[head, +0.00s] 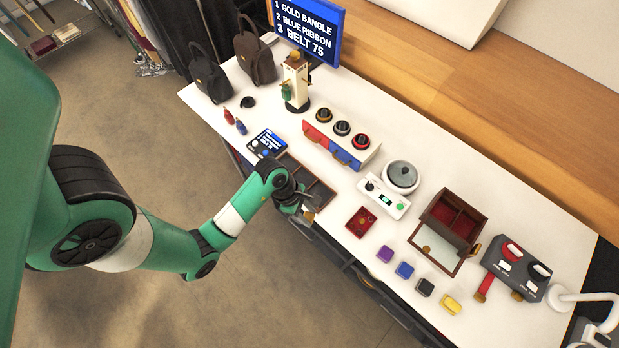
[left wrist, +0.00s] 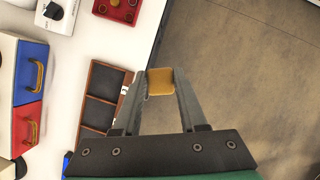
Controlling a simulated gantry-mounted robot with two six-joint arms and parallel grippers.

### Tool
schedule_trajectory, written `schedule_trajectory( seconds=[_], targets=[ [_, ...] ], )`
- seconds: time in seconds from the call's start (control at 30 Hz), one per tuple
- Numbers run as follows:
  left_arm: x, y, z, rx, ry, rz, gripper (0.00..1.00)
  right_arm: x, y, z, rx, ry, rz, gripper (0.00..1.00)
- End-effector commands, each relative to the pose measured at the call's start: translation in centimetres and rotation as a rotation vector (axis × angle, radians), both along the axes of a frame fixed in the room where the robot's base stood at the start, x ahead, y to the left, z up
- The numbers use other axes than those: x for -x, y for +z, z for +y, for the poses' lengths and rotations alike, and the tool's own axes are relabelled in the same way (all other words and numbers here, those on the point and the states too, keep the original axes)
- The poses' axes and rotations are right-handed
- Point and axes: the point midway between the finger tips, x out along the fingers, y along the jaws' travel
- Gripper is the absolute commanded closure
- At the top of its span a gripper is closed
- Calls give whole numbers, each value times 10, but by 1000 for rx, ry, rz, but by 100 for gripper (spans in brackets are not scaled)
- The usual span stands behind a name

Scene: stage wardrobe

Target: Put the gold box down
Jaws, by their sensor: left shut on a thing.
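My left gripper (head: 300,205) is shut on a small gold box (left wrist: 160,82), which sits between its fingertips in the left wrist view. In the head view the gold box (head: 309,216) shows as a small gold-brown patch at the fingertips. The gripper is at the table's front edge, beside a brown compartment tray (left wrist: 88,113). In the left wrist view the box appears against the table edge and floor; its height above the table is hard to tell. My right gripper is not in view.
The white table (head: 335,205) also holds a red tray (head: 361,221), a row of purple, blue, black and yellow blocks (head: 451,304), an open brown box (head: 452,217) and a drawer unit (head: 341,141). A blue screen (head: 308,30) lists gold bangle, blue ribbon, belt 75.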

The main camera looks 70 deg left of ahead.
Motion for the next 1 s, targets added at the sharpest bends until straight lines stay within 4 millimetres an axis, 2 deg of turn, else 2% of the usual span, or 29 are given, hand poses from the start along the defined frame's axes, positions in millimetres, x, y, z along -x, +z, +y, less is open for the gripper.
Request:
schedule_trajectory(
  seconds=[0.13, 0.23, 0.53, 0.6, 0.7, 0.8, 1.0],
  targets=[
    [-2, 0, 0, -1, -5, -1, 100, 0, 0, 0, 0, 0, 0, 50],
    [-8, -7, 10, -1, -1, -1, 100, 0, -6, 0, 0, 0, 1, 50],
    [-50, -46, 82, -1, 1, -1, 100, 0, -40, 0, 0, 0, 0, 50],
    [-55, -66, 92, 1, -1, 2, 100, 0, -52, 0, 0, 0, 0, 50],
    [-64, -84, 105, 1, -2, 2, 100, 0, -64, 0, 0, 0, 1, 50],
    [-69, -92, 113, 1, -4, 0, 100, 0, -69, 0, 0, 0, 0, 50],
    [-71, -95, 117, 0, -3, 0, 100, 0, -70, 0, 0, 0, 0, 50]
  ],
)
